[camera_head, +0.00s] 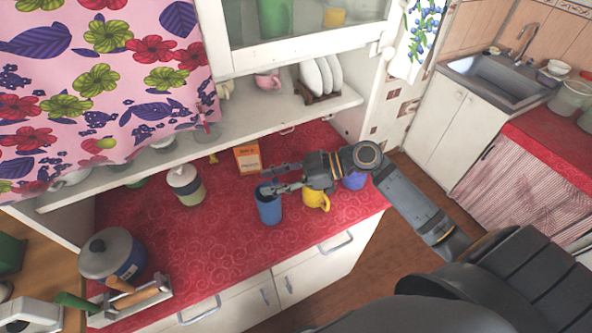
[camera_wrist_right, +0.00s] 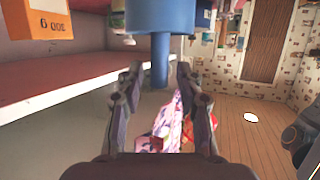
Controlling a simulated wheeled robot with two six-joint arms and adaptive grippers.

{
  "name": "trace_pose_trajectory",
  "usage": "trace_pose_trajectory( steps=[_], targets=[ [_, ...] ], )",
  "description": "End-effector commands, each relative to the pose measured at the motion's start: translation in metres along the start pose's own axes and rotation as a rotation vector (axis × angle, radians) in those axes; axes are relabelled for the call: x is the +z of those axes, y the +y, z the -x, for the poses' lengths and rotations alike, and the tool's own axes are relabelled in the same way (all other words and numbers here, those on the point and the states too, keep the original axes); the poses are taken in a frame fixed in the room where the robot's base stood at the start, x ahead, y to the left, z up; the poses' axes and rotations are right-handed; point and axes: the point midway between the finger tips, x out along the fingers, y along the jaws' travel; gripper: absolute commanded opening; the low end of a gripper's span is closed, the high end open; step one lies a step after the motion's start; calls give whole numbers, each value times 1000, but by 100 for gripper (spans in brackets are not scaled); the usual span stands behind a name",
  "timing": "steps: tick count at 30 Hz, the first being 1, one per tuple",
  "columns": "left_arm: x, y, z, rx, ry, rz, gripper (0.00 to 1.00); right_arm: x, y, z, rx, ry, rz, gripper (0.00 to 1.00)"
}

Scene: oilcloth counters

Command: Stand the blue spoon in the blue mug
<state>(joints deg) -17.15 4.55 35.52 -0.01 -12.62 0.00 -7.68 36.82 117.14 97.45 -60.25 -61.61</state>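A tall blue cup (camera_head: 268,208) stands on the red counter near its front edge. No handle shows on it. It also fills the top of the upside-down right wrist view (camera_wrist_right: 160,15). A narrow blue stem, apparently the blue spoon's handle (camera_wrist_right: 160,65), sticks out of its mouth. My right gripper (camera_head: 265,182) is over the cup, fingers pointing left. Its fingers are spread either side of the stem, with gaps on both sides. A violet-blue mug (camera_head: 354,182) stands to the right, partly hidden by my right arm. My left gripper is out of view.
A yellow mug (camera_head: 316,201) stands between the cup and the violet-blue mug, under my right gripper. An orange box (camera_head: 247,159) and a lidded canister (camera_head: 186,186) stand behind. A pot (camera_head: 110,252) is at the left. The front middle of the counter (camera_head: 215,240) is clear.

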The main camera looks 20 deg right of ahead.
Motion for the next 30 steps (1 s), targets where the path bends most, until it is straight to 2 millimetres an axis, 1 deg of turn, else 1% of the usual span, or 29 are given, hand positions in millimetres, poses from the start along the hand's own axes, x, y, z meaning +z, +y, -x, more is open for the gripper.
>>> trace_pose_trajectory(
  steps=[1,2,6,11,12,13,16,18,21,25,30],
  targets=[
    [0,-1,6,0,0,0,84,-4,0,5,-1,-5,1,36],
    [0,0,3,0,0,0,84,-1,0,8,-1,-8,2,36],
    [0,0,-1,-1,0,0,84,0,-1,26,-3,-11,1,36],
    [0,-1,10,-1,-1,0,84,-3,-1,48,-4,-11,-2,36],
    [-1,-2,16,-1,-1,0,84,-5,0,54,-2,-13,-3,36],
    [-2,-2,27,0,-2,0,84,-9,-1,62,-4,-12,-6,36],
    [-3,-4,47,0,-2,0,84,-11,0,80,0,-13,-6,36],
    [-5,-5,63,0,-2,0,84,-12,0,92,0,-7,-8,36],
    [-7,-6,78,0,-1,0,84,-11,0,105,1,-5,-5,36],
    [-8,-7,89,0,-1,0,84,-8,0,116,0,-3,-3,36],
    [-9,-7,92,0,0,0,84,-4,0,121,0,-1,-1,36]
  ],
)
